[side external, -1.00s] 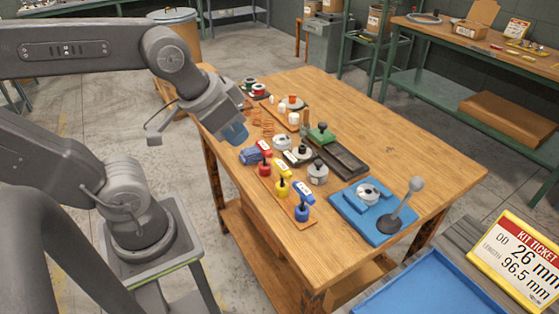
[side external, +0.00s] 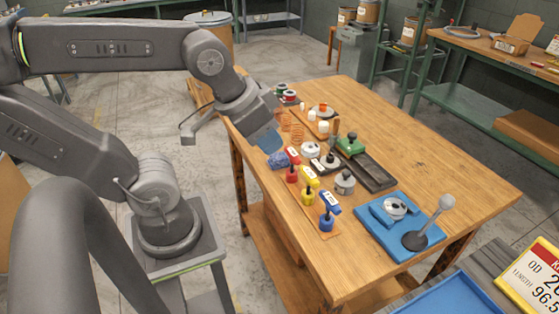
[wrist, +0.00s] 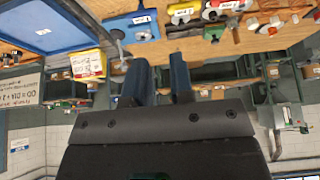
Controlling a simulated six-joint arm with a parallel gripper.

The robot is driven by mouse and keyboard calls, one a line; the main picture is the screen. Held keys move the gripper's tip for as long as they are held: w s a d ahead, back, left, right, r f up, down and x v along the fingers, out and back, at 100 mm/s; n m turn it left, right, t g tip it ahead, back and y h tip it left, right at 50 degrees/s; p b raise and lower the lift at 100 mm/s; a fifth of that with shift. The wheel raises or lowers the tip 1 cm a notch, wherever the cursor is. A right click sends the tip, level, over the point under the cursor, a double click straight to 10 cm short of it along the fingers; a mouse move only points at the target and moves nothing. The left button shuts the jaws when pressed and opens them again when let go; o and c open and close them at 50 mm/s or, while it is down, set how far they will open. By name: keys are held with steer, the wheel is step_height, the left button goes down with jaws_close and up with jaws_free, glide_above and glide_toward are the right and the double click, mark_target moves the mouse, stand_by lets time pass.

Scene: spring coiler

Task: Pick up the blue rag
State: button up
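The blue rag (side external: 278,160) is a small crumpled blue bundle near the left edge of the wooden table, beside the red-topped tool, in the side external view. My gripper (side external: 268,146), with blue fingers, points down just above and left of the rag; I cannot tell whether they touch. In the wrist view, the fingers of my gripper (wrist: 160,64) stand apart with nothing visible between them. The rag cannot be made out in the wrist view.
Red, yellow and blue tools (side external: 309,190) stand in a row close to the rag. Copper springs (side external: 296,133) and a green-topped fixture (side external: 350,145) are nearby. A blue lever press (side external: 398,222) is at the front right.

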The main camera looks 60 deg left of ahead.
steer(key=o, duration=1.2)
steer(key=m+g, duration=0.5)
steer(key=m, duration=1.3)
glide_above(278, 154)
step_height(278, 154, down, 10)
steer(key=f, duration=0.8)
steer(key=shift+s+d+f, duration=0.2)
steer(key=shift+d, duration=0.05)
steer(key=shift+w+a+f, duration=0.1)
steer(key=shift+a+f, duration=0.05)
steer(key=shift+f, duration=1.15)
steer(key=shift+w+a+f, duration=0.1)
steer(key=shift+f, duration=1.2)
